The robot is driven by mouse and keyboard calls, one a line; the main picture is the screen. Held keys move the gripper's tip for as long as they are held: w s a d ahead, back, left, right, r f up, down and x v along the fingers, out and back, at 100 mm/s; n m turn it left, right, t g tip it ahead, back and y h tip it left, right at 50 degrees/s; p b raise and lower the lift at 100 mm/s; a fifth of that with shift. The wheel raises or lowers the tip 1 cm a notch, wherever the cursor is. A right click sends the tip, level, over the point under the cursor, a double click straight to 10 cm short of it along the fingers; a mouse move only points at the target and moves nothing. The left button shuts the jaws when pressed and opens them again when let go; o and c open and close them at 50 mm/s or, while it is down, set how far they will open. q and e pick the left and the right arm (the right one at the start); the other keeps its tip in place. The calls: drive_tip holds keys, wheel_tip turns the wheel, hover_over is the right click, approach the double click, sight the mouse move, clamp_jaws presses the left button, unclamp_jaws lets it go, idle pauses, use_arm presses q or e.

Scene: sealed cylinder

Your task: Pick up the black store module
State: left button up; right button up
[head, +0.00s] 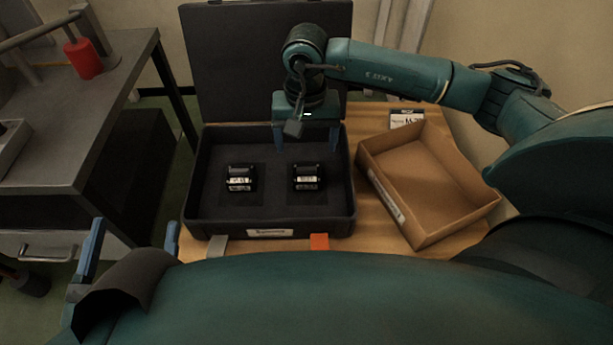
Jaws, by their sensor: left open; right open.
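Two black modules with white labels sit apart in the open black case: a left one (239,179) and a right one (307,177). They look alike, and I cannot read which label names the store module. My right gripper (307,150) is open and empty, pointing down over the back part of the case, behind the right module in the picture. My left gripper (134,228) is open and empty at the lower left, outside the case and away from both modules.
The black case (205,210) stands on a wooden table with its lid (235,70) raised behind. An empty cardboard box (385,205) stands to its right, beside a small white sign (406,118). A grey metal bench (75,125) with a red object (83,59) stands at left.

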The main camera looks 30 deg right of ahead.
sight(307, 168)
wheel_tip(307, 168, down, 5)
drive_tip(key=shift+a+f+b, duration=0.1)
drive_tip(key=shift+b, duration=0.45)
drive_tip(key=f, duration=0.1)
drive_tip(key=f+b, duration=0.1)
drive_tip(key=f, duration=0.1)
drive_tip(key=f+b, duration=0.1)
drive_tip(key=shift+s+f, duration=0.25)
drive_tip(key=shift+f, duration=0.35)
drive_tip(key=c, duration=0.7)
use_arm(q)
drive_tip(key=shift+d+f+n+h, duration=0.2)
drive_tip(key=shift+d+n+h, duration=0.15)
drive_tip(key=shift+n+h, duration=0.05)
use_arm(e)
drive_tip(key=shift+r, duration=0.1)
drive_tip(key=c, duration=0.4)
